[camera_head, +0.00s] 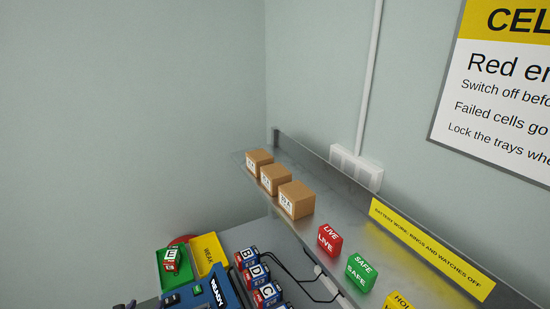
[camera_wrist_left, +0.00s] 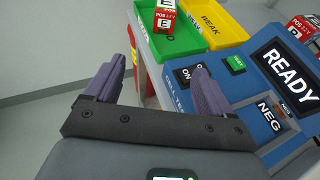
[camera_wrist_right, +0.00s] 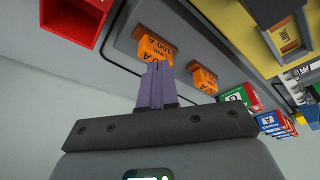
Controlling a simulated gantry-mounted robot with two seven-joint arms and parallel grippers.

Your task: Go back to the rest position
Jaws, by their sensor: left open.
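My left gripper (camera_wrist_left: 155,82) is open and empty in the left wrist view, with a wide gap between its purple fingers. It is in front of the green tray (camera_wrist_left: 153,45) and beside the blue tester (camera_wrist_left: 262,88) that reads READY. Only a dark bit of it (camera_head: 125,305) shows at the bottom edge of the head view. My right gripper (camera_wrist_right: 157,85) has its fingers together in the right wrist view, with nothing seen between them. An orange block (camera_wrist_right: 153,46) lies beyond its tips. The right gripper is not in the head view.
Cell E (camera_head: 171,256) is in the green tray, beside the yellow WEAK tray (camera_head: 208,254). Several cells, one marked D (camera_head: 260,272), stand right of the tester. A shelf (camera_head: 325,218) holds cardboard boxes (camera_head: 276,179), a red LIVE block (camera_head: 329,240) and a green SAFE block (camera_head: 361,273).

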